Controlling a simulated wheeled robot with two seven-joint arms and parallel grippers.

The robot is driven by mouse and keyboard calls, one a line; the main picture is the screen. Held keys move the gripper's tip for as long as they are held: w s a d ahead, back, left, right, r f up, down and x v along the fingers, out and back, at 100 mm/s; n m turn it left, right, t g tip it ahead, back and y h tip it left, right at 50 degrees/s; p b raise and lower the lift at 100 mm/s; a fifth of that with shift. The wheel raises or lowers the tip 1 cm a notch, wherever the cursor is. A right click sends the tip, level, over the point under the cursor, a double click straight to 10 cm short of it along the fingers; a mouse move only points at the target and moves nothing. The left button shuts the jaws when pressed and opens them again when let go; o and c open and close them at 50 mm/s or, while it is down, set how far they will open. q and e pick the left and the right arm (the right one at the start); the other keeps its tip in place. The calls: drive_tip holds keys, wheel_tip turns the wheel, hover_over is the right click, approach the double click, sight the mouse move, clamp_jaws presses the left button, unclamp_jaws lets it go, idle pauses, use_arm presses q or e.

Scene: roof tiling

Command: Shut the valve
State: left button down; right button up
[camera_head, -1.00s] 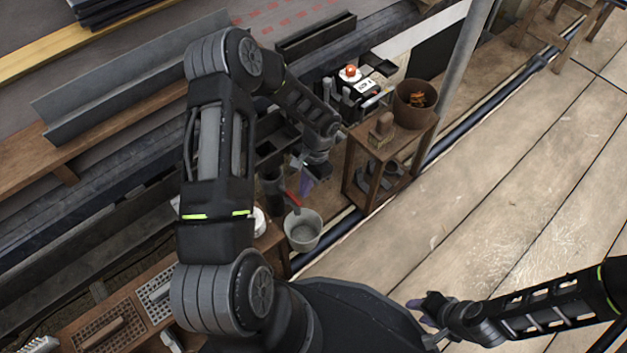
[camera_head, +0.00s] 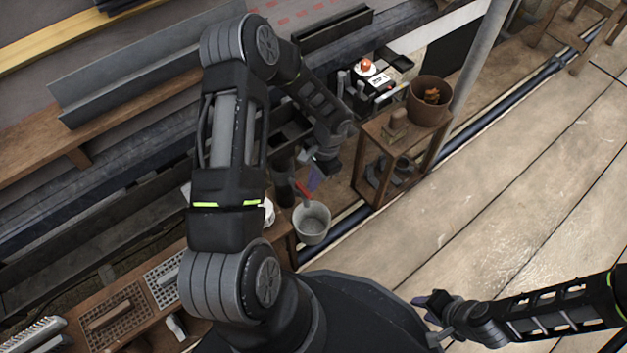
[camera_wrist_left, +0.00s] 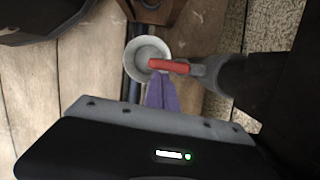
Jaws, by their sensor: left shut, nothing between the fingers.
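The valve has a red lever (camera_head: 303,188) on a dark pipe, above a grey bucket (camera_head: 313,222). In the left wrist view the red lever (camera_wrist_left: 168,65) reaches leftward from the grey valve body (camera_wrist_left: 208,68), over the bucket's mouth (camera_wrist_left: 148,50). My left gripper (camera_head: 314,178) has purple fingers, shut and empty, beside the lever. In the wrist view its fingertips (camera_wrist_left: 160,84) lie just below the lever; whether they touch it I cannot tell. My right gripper (camera_head: 432,302) hangs at the lower right, away from the valve; its finger gap is unclear.
A wooden stand (camera_head: 372,130) right of the valve bears a brown pot (camera_head: 430,102). A device with a red button (camera_head: 367,66) is behind it. Grated trays (camera_head: 115,313) lie at lower left. The plank floor (camera_head: 490,210) at right is clear.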

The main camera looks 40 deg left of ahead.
use_arm(q)
drive_tip(key=shift+s+m, duration=0.2)
drive_tip(key=shift+m, duration=0.3)
drive_tip(key=m, duration=0.2)
drive_tip(key=s+m+y, duration=0.1)
drive_tip(key=m, duration=0.1)
drive_tip(key=s+m+t+p, duration=0.1)
drive_tip(key=m, duration=0.1)
drive_tip(key=shift+s, duration=0.25)
drive_tip(key=m, duration=0.2)
drive_tip(key=s+a+m+t+b, duration=0.1)
drive_tip(key=m, duration=0.2)
drive_tip(key=s+m+b, duration=0.1)
drive_tip(key=m, duration=0.1)
drive_tip(key=shift+s+a+m+t+y, duration=0.15)
drive_tip(key=shift+a+m+t+y, duration=0.15)
drive_tip(key=shift+m+t+y, duration=0.1)
